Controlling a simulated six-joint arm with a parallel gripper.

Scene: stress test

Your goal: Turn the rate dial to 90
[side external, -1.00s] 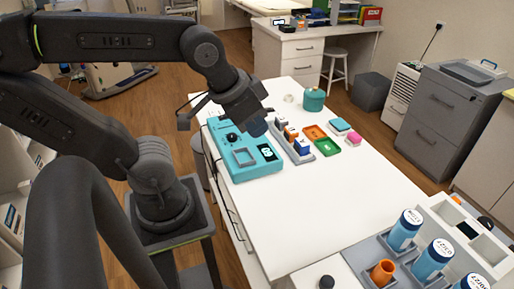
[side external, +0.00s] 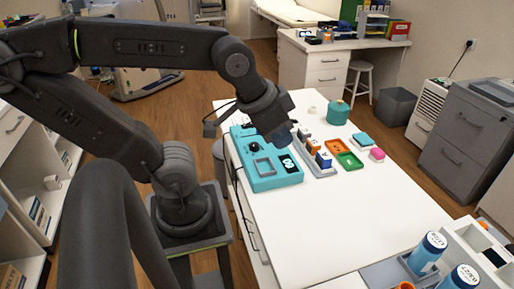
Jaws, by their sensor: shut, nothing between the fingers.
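The teal device (side external: 275,183) lies on the white table. A round black dial (side external: 255,146) is on its upper part, and a small dark display (side external: 288,164) with white digits is at its right side. The digits are too small to read for certain. My gripper (side external: 284,140) is shut and empty, pointing down above the right side of the device, to the right of the dial. It appears apart from the dial. The fingertips are dark and partly hard to make out. I cannot tell which mark the dial points to.
Right of the device stand a grey rack (side external: 318,164) with small blocks, an orange tray (side external: 337,147), a green tray (side external: 351,161) and a teal pot (side external: 338,113). Bottles (side external: 429,252) stand at the lower right. The table's middle (side external: 340,215) is clear.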

